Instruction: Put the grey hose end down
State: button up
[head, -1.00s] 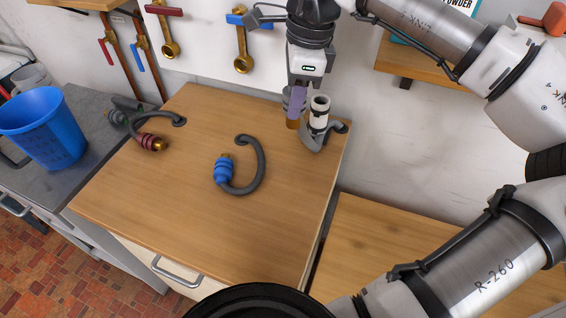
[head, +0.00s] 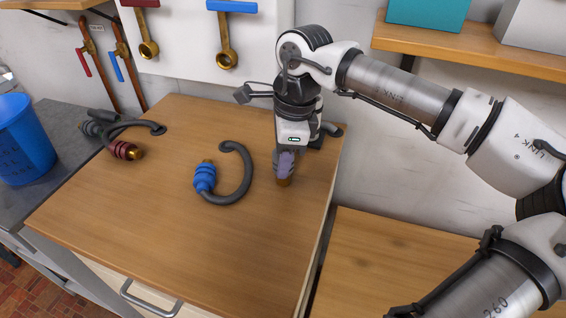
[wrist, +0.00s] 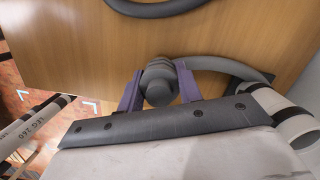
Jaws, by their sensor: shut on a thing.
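My gripper (head: 286,168) points down over the right part of the wooden worktop, shut on the grey hose end. In the wrist view, the grey hose end (wrist: 158,80) sits between the two purple fingers, with its grey hose curving off to the right. In the head view, its brass tip (head: 283,183) shows below the fingers, close to the worktop. I cannot tell whether it touches the wood. The rest of the grey hose is mostly hidden behind my gripper.
A blue hose end (head: 204,178) with a curved hose lies left of my gripper. A dark red hose end (head: 125,150) lies farther left. The worktop (head: 190,250) is clear in front. A blue bucket (head: 24,140) stands at far left.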

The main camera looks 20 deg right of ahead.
jog(key=shift+f, duration=0.2)
jog(key=o, duration=1)
jog(key=shift+r, duration=0.1)
jog(key=shift+r, duration=0.1)
jog(key=shift+r, duration=0.25)
jog(key=r, duration=0.3)
jog(key=d+r, duration=0.1)
jog(key=r, duration=0.7)
jog(key=shift+s+d+r, duration=0.2)
jog(key=shift+d+r, duration=0.05)
jog(key=shift+d, duration=0.1)
